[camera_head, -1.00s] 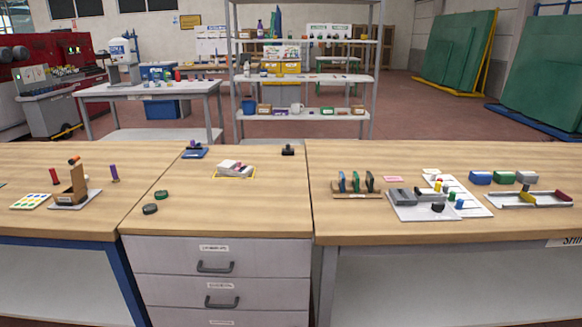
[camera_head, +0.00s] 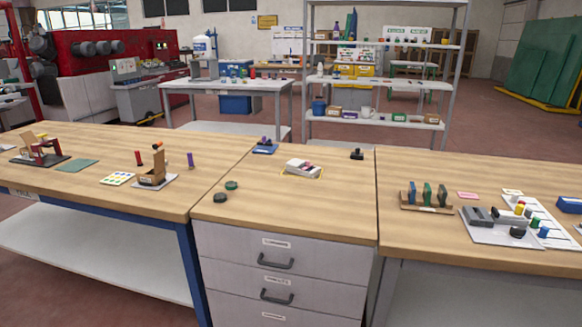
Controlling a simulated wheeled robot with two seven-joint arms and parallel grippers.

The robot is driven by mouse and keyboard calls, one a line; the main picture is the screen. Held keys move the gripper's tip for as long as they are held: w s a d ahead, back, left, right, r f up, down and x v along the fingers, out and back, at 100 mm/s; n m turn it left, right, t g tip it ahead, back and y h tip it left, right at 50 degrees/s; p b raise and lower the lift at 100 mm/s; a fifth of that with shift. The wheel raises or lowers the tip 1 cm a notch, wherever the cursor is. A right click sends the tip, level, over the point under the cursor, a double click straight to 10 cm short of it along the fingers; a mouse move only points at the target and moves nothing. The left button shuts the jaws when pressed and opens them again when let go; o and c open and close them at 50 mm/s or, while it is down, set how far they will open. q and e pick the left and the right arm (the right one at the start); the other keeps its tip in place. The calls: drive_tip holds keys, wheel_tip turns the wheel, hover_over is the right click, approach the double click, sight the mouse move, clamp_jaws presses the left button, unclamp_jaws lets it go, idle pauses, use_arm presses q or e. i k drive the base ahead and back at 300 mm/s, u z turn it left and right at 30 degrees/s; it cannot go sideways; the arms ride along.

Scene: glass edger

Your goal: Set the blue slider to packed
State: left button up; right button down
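A white board (camera_head: 560,240) lies on the right bench, near its front, with several coloured knobs on it. A small blue knob (camera_head: 543,233) stands near the front of the board, and looks like the blue slider. A green knob (camera_head: 535,221) and a yellow knob (camera_head: 520,208) stand behind it. Any lettering on the board, such as "packed", is too small to read. Neither of my grippers is in view.
A grey device on a pale plate (camera_head: 482,232) sits left of the board. A wooden rack (camera_head: 425,205) with several upright pieces stands further left. A blue block (camera_head: 569,204) is cut by the right edge. The middle bench (camera_head: 290,210) has free room.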

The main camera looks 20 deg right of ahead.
sight(544, 231)
drive_tip(key=z, duration=1.9)
